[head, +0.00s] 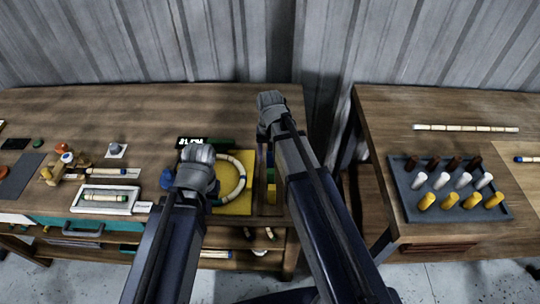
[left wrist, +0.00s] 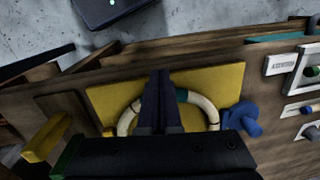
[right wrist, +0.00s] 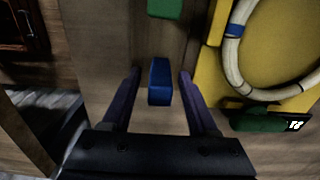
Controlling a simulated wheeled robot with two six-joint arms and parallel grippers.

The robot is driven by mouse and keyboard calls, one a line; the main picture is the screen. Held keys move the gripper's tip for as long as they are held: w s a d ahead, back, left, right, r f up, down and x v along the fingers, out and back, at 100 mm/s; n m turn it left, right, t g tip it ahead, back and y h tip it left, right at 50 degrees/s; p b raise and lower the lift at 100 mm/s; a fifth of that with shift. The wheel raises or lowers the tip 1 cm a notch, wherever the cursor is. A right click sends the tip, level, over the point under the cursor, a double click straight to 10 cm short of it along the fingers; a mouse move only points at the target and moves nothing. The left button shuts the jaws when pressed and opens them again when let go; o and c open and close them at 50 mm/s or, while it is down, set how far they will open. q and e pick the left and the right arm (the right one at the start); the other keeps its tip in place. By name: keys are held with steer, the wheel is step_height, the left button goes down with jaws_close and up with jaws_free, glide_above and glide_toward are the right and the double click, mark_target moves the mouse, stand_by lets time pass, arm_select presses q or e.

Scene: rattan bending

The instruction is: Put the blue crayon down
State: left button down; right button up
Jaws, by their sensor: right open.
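The blue crayon (right wrist: 160,82) shows in the right wrist view as a short blue block on the brown wood, beside the yellow board. My right gripper (right wrist: 159,74) is open, with one finger on each side of the crayon and a gap on both sides. In the head view my right arm (head: 272,112) hides the fingers. My left gripper (left wrist: 160,74) is shut with its fingers together, above the yellow board (left wrist: 105,97) and its pale ring (left wrist: 126,120). I see nothing between its fingers.
A green block (right wrist: 163,8) lies in line with the crayon. A blue piece (left wrist: 243,118) stands beside the ring. A grey tray of several pegs (head: 408,205) is on the right table, past a gap. A white frame (head: 106,211) lies at left.

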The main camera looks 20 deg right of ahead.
step_height(320, 180, up, 11)
steer(key=p, duration=0.9)
steer(key=shift+f+p, duration=0.15)
steer(key=shift+p, duration=0.25)
steer(key=s+a+n+h, duration=0.1)
steer(key=s+a+n, duration=0.6)
steer(key=s+a, duration=0.3)
steer(key=s, duration=0.4)
steer(key=shift+s+a, duration=0.15)
steer(key=shift+a, duration=0.1)
step_height(320, 180, down, 4)
steer(key=b, duration=0.3)
steer(key=shift+r+b, duration=0.25)
steer(key=shift+b, duration=0.05)
